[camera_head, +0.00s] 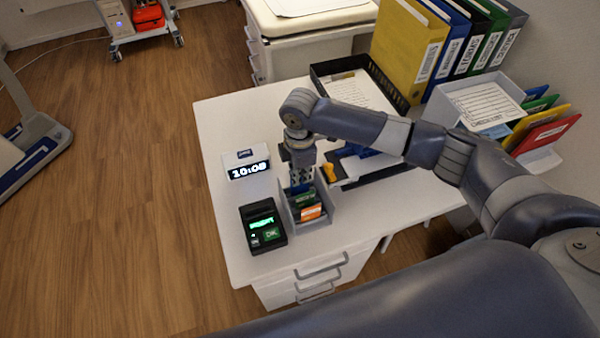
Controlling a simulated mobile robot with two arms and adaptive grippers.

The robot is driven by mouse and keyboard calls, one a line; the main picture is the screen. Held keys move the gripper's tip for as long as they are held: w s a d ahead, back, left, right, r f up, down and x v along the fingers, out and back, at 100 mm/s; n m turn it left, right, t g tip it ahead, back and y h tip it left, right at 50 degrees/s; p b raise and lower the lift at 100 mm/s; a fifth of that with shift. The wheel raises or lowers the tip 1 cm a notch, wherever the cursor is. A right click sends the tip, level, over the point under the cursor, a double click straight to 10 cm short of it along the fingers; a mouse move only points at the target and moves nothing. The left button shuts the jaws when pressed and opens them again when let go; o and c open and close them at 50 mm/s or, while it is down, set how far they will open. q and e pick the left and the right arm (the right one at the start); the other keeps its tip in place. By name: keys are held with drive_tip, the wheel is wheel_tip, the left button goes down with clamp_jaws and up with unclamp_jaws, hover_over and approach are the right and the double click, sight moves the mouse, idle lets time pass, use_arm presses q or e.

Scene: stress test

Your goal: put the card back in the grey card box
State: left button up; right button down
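The grey card box (326,215) stands on the white desk and holds several upright cards. A green card (307,199) and an orange card (311,213) show at its front. My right gripper (301,183) points down at the back part of the box. A blue card (297,189) shows right at its fingertips, at or just inside the box's back. The fingers look close together, but at this size I cannot tell whether they are closed on the blue card. My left gripper is not in view.
A black card terminal (262,226) stands just left of the box, and a white clock (246,164) behind it. Black trays (398,98), a grey file holder (470,88) and binders (408,45) fill the right and back. The desk's left strip is clear.

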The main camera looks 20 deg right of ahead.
drive_tip(key=shift+f, duration=0.55)
drive_tip(key=c, duration=1.7)
unclamp_jaws()
drive_tip(key=shift+r, duration=0.1)
wheel_tip(320, 180, up, 12)
drive_tip(key=shift+f, duration=0.1)
